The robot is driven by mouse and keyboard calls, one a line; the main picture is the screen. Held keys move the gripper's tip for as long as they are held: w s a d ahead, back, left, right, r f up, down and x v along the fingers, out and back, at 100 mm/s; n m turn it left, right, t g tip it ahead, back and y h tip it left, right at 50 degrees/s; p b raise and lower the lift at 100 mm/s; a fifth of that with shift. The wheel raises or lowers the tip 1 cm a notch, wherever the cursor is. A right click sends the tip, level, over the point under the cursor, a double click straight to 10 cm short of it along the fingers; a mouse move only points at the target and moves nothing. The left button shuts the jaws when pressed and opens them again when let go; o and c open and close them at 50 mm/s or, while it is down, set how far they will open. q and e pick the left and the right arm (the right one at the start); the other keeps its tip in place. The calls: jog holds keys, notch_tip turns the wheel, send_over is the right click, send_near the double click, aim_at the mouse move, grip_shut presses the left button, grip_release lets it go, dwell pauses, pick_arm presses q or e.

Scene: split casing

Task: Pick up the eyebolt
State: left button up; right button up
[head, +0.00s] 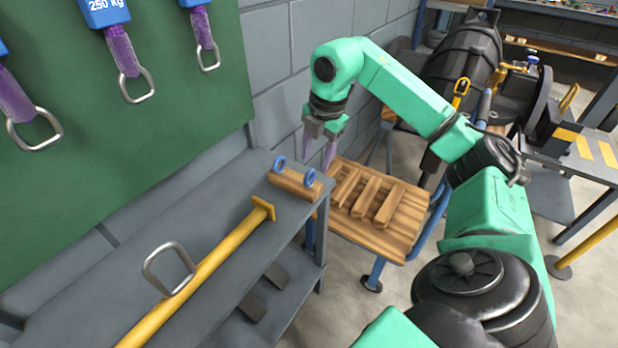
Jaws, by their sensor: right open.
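Two blue eyebolts stand upright side by side in a wooden block (294,185) at the far end of the grey bench. The left eyebolt (280,163) and the right eyebolt (309,177) show their rings; any shanks are hidden in the block. My right gripper (318,158) points down with its fingers apart and nothing visible between them. It appears above and a little beyond the right eyebolt, apart from it; the exact gap in depth is hard to tell. My left gripper is out of view.
A yellow bar (205,268) with a metal loop (170,268) lies along the grey bench (225,225). A cart (385,235) with wooden slats stands beyond it. Straps with metal links hang on the green board (90,170). A large dark casing (462,62) stands at the back.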

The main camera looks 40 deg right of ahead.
aim_at(312, 170)
jog(key=f, duration=0.2)
jog(key=w+f, duration=0.1)
jog(key=f, duration=0.2)
jog(key=shift+w+f, duration=0.1)
jog(key=shift+f, duration=0.2)
jog(key=shift+a+r, duration=0.1)
grip_shut()
jog(key=shift+r, duration=0.2)
dwell(0.7)
